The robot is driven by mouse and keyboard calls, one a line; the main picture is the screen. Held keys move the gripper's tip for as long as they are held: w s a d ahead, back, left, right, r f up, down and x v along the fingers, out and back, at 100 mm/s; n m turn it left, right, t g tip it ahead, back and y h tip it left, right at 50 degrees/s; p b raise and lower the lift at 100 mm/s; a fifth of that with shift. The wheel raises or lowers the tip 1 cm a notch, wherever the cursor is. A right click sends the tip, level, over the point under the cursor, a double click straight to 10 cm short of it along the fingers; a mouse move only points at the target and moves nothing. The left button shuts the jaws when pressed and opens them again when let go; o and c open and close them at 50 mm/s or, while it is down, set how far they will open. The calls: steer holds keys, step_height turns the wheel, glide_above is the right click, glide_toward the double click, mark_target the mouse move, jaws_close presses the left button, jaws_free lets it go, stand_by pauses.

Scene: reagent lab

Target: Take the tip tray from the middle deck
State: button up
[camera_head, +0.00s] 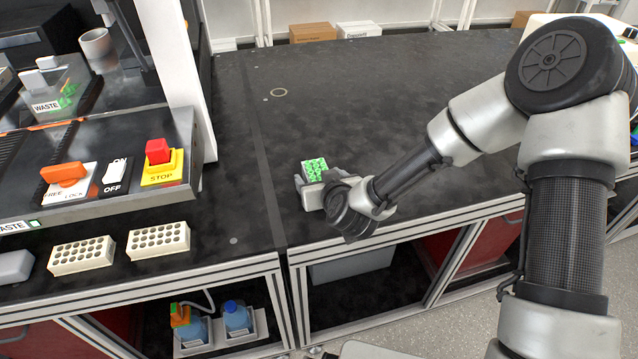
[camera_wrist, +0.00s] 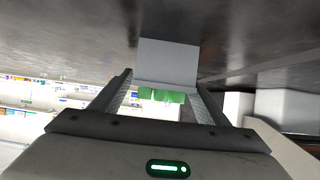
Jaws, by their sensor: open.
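A small white tip tray with green tops (camera_head: 315,168) stands on the black bench near its front edge. My gripper (camera_head: 313,184) is low over the bench, at the near side of the tray and partly hiding it. In the wrist view the tray's white face (camera_wrist: 168,62) and green part (camera_wrist: 160,95) show between the two fingers of my gripper (camera_wrist: 163,80). The fingers are open, one on each side of the tray. I cannot tell whether either touches it.
A machine with a red stop button (camera_head: 158,152) and an orange lock knob (camera_head: 64,173) stands at the left. Two cream perforated racks (camera_head: 82,255) (camera_head: 158,241) lie before it. The bench (camera_head: 370,100) behind the tray is mostly clear. Bottles (camera_head: 237,318) stand below.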

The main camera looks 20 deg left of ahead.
steer(key=shift+c, duration=0.2)
steer(key=c, duration=1.1)
